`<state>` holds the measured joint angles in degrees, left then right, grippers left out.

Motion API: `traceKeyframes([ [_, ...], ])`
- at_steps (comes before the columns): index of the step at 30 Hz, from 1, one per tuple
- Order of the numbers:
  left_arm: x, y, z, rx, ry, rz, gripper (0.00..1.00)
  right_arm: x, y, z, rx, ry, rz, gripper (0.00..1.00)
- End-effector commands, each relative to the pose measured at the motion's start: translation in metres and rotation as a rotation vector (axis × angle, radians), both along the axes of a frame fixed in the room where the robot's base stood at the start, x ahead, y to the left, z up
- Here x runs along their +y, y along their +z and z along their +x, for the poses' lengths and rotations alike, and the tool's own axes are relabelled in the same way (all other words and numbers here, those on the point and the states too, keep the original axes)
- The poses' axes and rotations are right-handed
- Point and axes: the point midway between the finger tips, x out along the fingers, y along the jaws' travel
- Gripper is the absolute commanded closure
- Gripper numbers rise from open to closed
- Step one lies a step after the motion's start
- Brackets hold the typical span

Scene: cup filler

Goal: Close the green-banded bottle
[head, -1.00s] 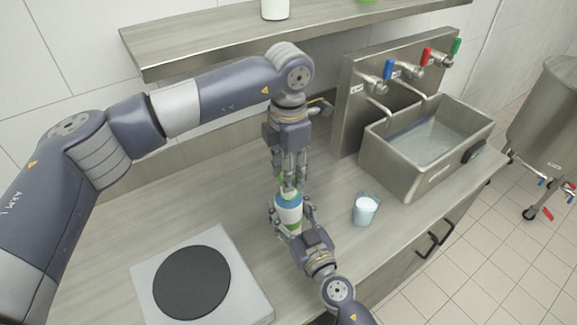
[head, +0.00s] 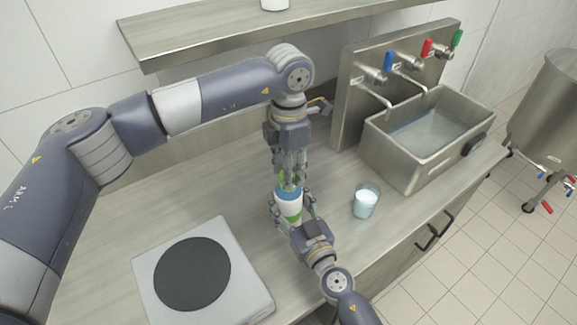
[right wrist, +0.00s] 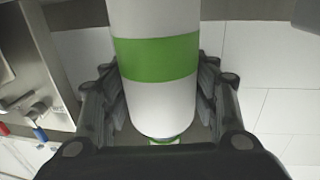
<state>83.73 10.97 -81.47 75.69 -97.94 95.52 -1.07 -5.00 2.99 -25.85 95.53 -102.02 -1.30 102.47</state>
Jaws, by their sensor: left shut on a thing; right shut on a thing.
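The green-banded bottle (head: 289,207) is white with a blue part at its top, upright over the middle of the worktop. The right wrist view shows its wide green band (right wrist: 157,57) close up. My right gripper (head: 293,212) is shut around the bottle from the front right; its fingers also flank it in the wrist view (right wrist: 160,100). My left gripper (head: 289,178) points down directly above the bottle, shut on a small green piece (head: 283,178) that looks like a cap. The fingers partly hide this piece, and I cannot tell whether it touches the bottle's top.
A glass of pale liquid (head: 365,202) stands right of the bottle. A hotplate (head: 245,285) lies front left. A steel sink (head: 405,165) with taps (head: 405,62) is at the right. A shelf (head: 200,38) hangs behind. The worktop (head: 150,215) left of the bottle is clear.

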Motion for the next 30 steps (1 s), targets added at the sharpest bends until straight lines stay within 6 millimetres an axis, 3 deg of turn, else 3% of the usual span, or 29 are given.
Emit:
traceKeyframes([
  [26, 0.001, -0.012, 0.000, 0.000, 0.003, 0.001, 0.74, 0.000, -0.002, 0.000, 0.002, 0.001, -0.002, 0.88],
  [27, 0.001, -0.011, 0.000, -0.001, 0.003, 0.000, 0.74, 0.000, -0.002, 0.000, 0.002, 0.001, -0.002, 1.00],
  [30, 0.001, -0.011, 0.000, -0.001, -0.025, 0.000, 0.74, 0.000, -0.002, 0.000, 0.002, 0.001, -0.002, 1.00],
])
